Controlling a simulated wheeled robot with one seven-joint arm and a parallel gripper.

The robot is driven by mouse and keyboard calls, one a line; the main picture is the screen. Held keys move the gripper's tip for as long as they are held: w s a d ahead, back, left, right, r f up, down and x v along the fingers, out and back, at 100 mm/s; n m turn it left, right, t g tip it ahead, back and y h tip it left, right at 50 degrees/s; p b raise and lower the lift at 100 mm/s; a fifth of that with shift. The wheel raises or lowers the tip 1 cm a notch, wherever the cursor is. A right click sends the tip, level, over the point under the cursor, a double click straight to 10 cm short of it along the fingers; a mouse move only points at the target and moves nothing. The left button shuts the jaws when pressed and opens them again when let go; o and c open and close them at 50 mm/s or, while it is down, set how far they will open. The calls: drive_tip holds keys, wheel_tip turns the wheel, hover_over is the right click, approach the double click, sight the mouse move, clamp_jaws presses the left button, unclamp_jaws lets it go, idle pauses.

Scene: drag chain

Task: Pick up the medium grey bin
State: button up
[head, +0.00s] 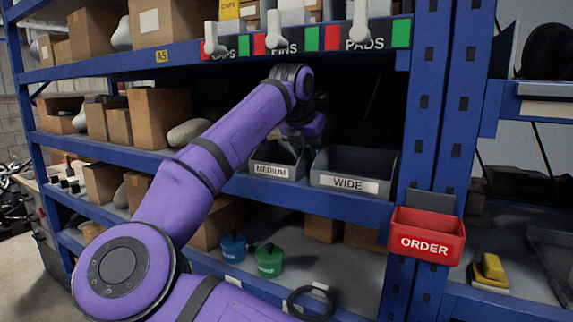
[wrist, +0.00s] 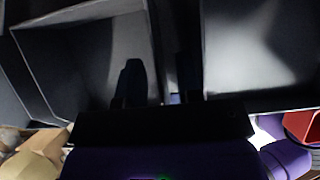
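The medium grey bin (head: 270,169), with a white MEDIUM label on its front, stands on the middle shelf, left of the wide bin. My gripper (head: 300,146) points down at its right side, and its fingertips are hard to make out there. In the wrist view, the medium bin (wrist: 60,62) fills the left side and looks empty inside. My gripper (wrist: 155,98) appears open, with one dark finger over the bin's inside and the other past its right wall. Contact with the wall cannot be told.
The wide grey bin (head: 345,183) stands close on the right, with a narrow gap. A blue upright (head: 432,110) and the red ORDER bin (head: 427,236) are further right. The upper shelf's edge (head: 290,62) runs above my wrist. Cardboard boxes (head: 158,117) stand left.

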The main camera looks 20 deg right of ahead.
drive_tip(key=shift+f, duration=0.25)
clamp_jaws()
